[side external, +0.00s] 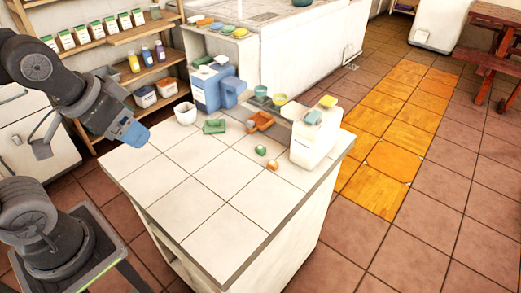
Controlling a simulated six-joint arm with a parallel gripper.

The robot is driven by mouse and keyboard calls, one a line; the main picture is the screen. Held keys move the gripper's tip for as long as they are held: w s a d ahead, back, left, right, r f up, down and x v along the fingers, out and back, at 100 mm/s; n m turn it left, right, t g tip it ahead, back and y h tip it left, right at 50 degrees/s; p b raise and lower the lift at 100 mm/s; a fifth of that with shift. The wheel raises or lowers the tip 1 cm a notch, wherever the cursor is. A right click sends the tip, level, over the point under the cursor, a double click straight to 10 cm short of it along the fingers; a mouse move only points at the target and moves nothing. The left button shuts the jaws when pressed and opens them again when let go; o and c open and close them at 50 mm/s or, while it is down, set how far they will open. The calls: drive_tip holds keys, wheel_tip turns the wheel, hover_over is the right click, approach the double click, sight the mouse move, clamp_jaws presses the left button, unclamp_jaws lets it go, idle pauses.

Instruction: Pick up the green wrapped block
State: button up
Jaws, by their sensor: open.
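The green wrapped block (214,126) lies flat on the white tiled counter (195,200), near its back edge. It sits just right of a small white bowl (185,113) and in front of a blue and white container (207,92). My gripper (136,136), with a blue end, is over the counter's left edge, to the left of the block and apart from it. Its jaws are open; the gap between them is too small to make out. Nothing shows held in it.
Right of the block are an orange tray (262,119), a green ball (261,150) and an orange piece (272,165). A white bin (314,142) with small items on top stands at the right edge. The counter's front half is clear. Shelves (150,70) stand behind.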

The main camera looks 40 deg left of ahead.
drive_tip(key=m+g, duration=0.6)
drive_tip(key=m, duration=1.3)
hover_over(262, 148)
drive_tip(key=f, duration=2.3)
drive_tip(key=shift+s+d+f, duration=0.15)
drive_tip(key=shift+s+d, duration=0.05)
drive_tip(key=shift+w+a+f, duration=0.1)
drive_tip(key=shift+f, duration=1.4)
drive_tip(key=shift+w+a+f, duration=0.1)
drive_tip(key=shift+f, duration=1.4)
drive_tip(key=shift+c, duration=0.2)
drive_tip(key=c, duration=1)
